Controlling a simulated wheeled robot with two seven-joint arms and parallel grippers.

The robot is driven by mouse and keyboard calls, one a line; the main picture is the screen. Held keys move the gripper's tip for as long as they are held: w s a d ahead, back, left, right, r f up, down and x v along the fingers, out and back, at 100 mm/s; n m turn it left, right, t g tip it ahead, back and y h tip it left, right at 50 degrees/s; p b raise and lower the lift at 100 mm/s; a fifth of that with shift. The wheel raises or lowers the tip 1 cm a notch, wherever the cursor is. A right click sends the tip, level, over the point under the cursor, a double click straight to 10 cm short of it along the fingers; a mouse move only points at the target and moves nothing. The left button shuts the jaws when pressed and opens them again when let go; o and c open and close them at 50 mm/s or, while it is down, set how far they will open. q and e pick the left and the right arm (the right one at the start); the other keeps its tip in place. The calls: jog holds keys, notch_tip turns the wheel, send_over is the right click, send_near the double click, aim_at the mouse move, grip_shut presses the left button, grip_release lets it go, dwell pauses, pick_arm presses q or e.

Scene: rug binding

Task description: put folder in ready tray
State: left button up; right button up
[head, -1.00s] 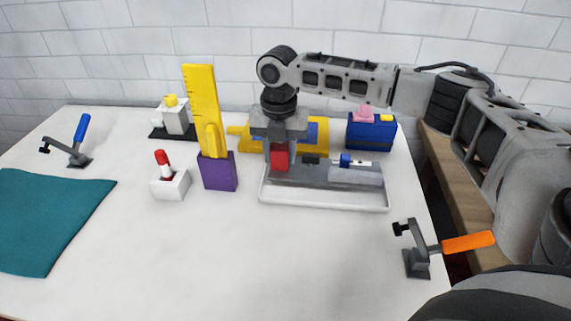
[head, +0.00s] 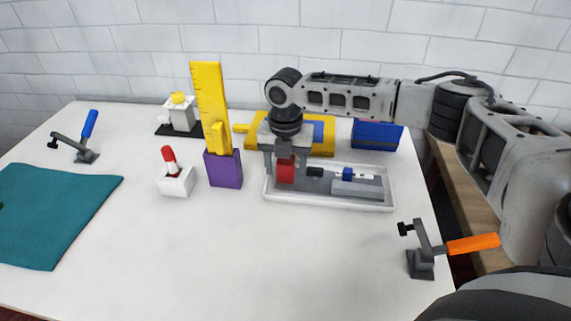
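A small red block (head: 286,170), which I take to be the folder, stands upright in the left part of a white-rimmed tray (head: 330,206) with a grey floor, taken as the ready tray. My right gripper (head: 286,165) points straight down over it. Its fingers stand either side of the block, with a gap showing at the left, so it looks open. The block's top is hidden by the gripper. A small black piece, a grey block (head: 357,188) and a blue piece (head: 347,174) are also in the tray. My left gripper is not in view.
A purple holder (head: 223,170) with a yellow ruler and a white block (head: 175,182) with a red-topped peg stand left of the tray. A yellow item and a blue box (head: 377,136) are behind. An orange-handled clamp (head: 420,262) is front right. The front middle is clear.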

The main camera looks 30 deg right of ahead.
notch_tip(320, 180, up, 12)
jog(key=shift+r, duration=0.15)
dwell(0.4)
dwell(0.4)
